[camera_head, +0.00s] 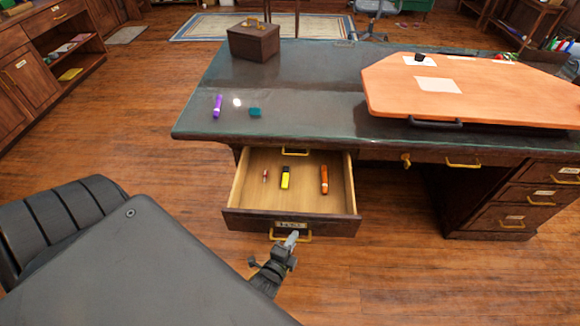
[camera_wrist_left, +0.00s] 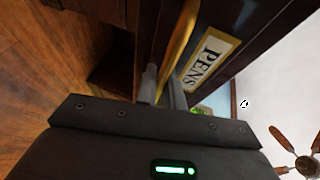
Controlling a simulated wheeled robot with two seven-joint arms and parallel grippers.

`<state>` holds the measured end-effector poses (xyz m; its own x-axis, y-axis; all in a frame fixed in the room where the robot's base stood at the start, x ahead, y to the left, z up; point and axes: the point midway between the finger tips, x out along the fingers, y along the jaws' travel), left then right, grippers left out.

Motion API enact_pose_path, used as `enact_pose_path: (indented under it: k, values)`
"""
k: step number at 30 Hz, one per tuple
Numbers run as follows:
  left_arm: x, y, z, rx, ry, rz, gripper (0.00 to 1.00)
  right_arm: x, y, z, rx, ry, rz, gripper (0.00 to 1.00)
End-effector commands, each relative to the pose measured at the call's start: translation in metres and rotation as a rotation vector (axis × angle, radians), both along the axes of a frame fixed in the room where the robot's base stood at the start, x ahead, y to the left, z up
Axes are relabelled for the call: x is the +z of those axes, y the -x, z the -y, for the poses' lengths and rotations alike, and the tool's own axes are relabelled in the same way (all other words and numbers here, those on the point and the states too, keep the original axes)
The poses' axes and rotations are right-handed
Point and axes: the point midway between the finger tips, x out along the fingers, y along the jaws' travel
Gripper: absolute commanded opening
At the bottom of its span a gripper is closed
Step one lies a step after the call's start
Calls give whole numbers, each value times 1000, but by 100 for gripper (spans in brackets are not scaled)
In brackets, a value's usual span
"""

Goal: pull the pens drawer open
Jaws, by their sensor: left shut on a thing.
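The pens drawer (camera_head: 300,222) stands pulled out from under the left end of the dark desk. Inside lie a small red item (camera_head: 265,175), a yellow marker (camera_head: 285,178) and an orange marker (camera_head: 324,180). My left gripper (camera_head: 291,240) is at the drawer's front, shut on its brass handle (camera_head: 303,238). The left wrist view shows the brass handle (camera_wrist_left: 180,42) between the fingers, beside the label reading PENS (camera_wrist_left: 208,60). My right gripper is not in view.
The desk top (camera_head: 310,85) holds a wooden box (camera_head: 254,41), a purple marker (camera_head: 217,106), a teal item (camera_head: 255,112) and an orange board (camera_head: 475,90). Other closed drawers (camera_head: 535,197) are at the right. Floor is clear in front.

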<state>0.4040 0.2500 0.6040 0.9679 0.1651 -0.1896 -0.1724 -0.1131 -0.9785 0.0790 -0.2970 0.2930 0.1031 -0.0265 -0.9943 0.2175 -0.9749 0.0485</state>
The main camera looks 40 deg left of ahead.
Motion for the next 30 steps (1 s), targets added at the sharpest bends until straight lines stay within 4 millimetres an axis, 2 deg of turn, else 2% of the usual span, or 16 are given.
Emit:
enact_pose_path:
  k: [8,9,14,23,26,30]
  values:
    - [0,0,0,0,0,0,0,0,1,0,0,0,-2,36]
    - [0,0,0,0,0,0,12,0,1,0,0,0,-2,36]
    - [0,0,0,0,0,0,32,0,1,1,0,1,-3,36]
    - [0,2,0,0,0,-1,32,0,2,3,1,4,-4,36]
    - [1,11,2,0,0,-2,32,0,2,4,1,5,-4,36]
    - [5,36,6,0,2,-4,32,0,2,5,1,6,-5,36]
